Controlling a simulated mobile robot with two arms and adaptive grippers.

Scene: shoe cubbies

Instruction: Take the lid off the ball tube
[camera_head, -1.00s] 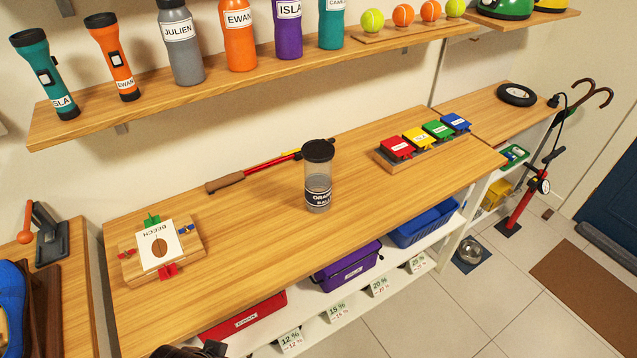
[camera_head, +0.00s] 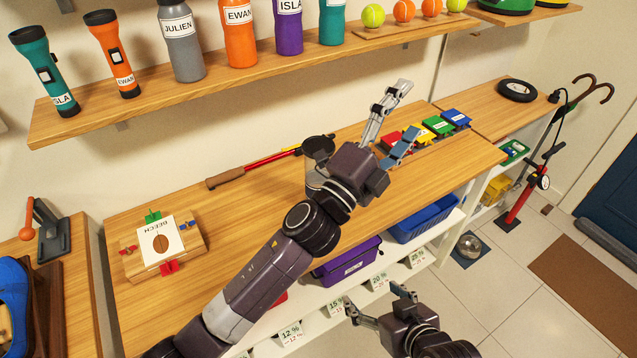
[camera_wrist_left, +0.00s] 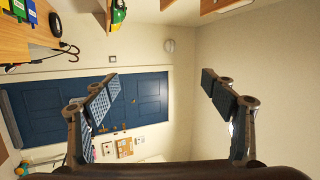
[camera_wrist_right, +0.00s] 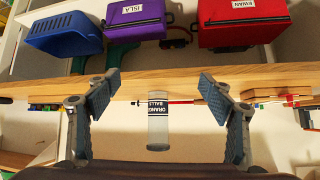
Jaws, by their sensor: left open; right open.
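The clear ball tube (camera_head: 313,178) stands on the wooden bench top, with its dark lid (camera_head: 318,146) on top. My left arm hides its lower part in the head view. In the right wrist view the tube (camera_wrist_right: 158,130) shows between the fingers but apart from them, with an "ORANGE BALLS" label. My left gripper (camera_head: 402,113) is open and empty, up and to the right of the tube in the head view. My right gripper (camera_head: 376,300) is open and empty, low in front of the bench.
A red tool with a brown handle (camera_head: 225,178) lies behind the tube. A block with a BEECH card (camera_head: 160,240) is at left; coloured clips (camera_head: 438,126) are at right. A shelf of bottles (camera_head: 240,32) overhangs the back. Bins (camera_head: 347,262) sit below.

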